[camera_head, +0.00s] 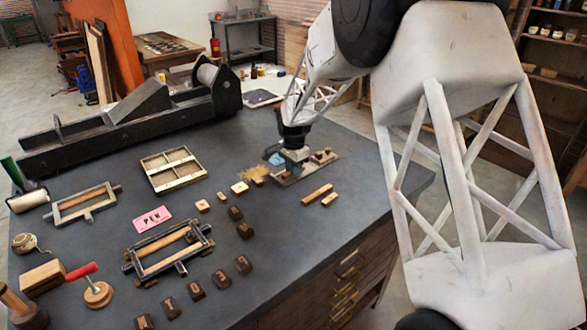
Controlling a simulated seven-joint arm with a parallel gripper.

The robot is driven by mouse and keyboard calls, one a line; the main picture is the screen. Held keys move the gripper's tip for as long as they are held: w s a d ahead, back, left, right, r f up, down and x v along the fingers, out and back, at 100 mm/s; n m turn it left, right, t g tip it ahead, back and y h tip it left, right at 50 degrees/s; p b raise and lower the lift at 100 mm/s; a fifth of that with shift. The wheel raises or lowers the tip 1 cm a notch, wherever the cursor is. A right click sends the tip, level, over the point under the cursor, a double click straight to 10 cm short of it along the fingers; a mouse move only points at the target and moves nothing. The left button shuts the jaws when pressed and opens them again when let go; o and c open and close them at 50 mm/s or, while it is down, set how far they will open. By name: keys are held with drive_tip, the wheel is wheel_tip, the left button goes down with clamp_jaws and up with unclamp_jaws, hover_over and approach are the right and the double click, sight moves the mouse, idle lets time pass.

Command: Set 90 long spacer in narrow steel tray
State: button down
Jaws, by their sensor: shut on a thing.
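The narrow steel tray (318,169) lies on the bench top at the right, with small wooden pieces at its right end. My gripper (295,158) points down over the tray's left part and is shut on a small piece. The piece is mostly hidden by the fingers, so I cannot tell its size or whether it touches the tray. A long wooden strip (317,192) and a shorter one (330,199) lie in front of the tray. I cannot read any marking on them.
Several dark and pale blocks lie left of the strips. A metal frame (141,270) with a roller, a divided wooden case (172,187), a pink card (152,218) and a long black press (132,128) are further left. The front right bench top is clear.

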drive_tip(key=c, duration=1.4)
unclamp_jaws()
drive_tip(key=shift+o, duration=0.2)
drive_tip(key=shift+r, duration=0.15)
wheel_tip(320, 180, up, 12)
